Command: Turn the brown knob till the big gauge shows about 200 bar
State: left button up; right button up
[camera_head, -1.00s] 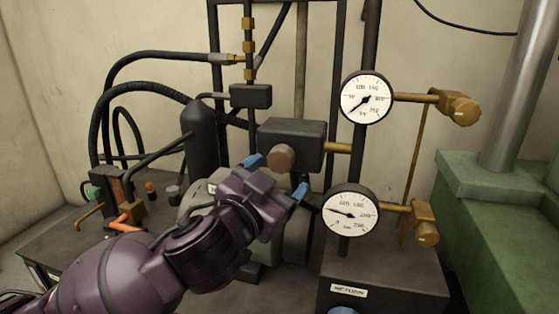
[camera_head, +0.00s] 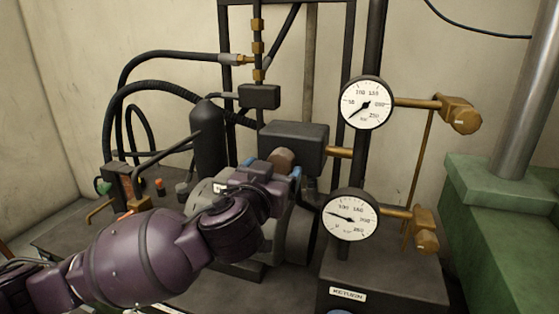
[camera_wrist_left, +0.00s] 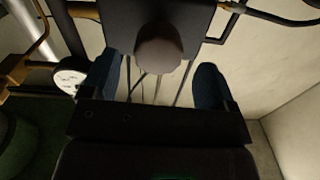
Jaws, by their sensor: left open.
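The brown knob (camera_head: 283,158) sticks out of the front of a dark box (camera_head: 300,138) on the rig. My left gripper (camera_head: 273,168) is open right in front of it, its blue fingertips to either side. In the left wrist view the knob (camera_wrist_left: 158,55) shows between the two spread fingers (camera_wrist_left: 157,80), with gaps on both sides. The upper gauge (camera_head: 367,102) has its needle pointing down-left, near the low end. The lower gauge (camera_head: 350,214) has its needle pointing left, in the low part of the scale. The two look alike in size. My right gripper is out of view.
Brass valve knobs stand right of the upper (camera_head: 460,114) and lower (camera_head: 425,230) gauges. Black hoses and a dark cylinder (camera_head: 207,140) are at left. A green machine base (camera_head: 490,190) is at right. A motor-like body (camera_head: 290,240) sits below the knob's box.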

aim_at(278, 167)
pick_arm(q)
jog(key=shift+p+x, duration=0.3)
jog(key=shift+x, duration=1.65)
jog(key=c, duration=0.9)
